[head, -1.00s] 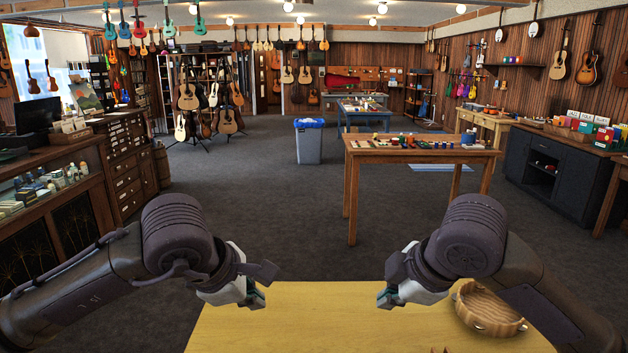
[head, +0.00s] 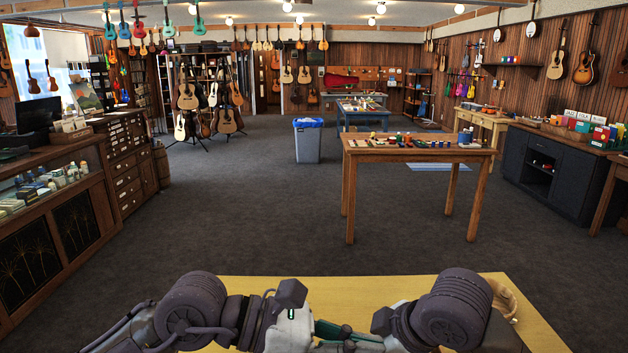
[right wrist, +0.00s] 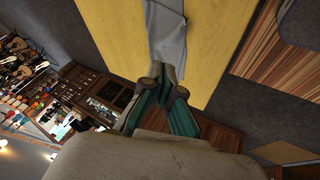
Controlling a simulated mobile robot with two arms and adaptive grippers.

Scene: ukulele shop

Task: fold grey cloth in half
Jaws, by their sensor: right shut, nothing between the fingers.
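The grey cloth (right wrist: 168,42) shows in the right wrist view as a narrow strip on the yellow table, running from the top edge to my fingers. My right gripper (right wrist: 163,84) is shut and empty, with its tips at the near end of the visible cloth. The head view does not show the cloth. There my left gripper (head: 325,330) is low over the near table, close to the right one; its fingertips are partly hidden and I cannot tell whether it is open.
The yellow table (head: 365,288) is in front of me. A round wooden object (head: 504,298) is at its right, partly behind my right arm. A striped wooden surface (right wrist: 272,45) shows in the right wrist view. A brown table with small items (head: 420,154) stands ahead, past open floor.

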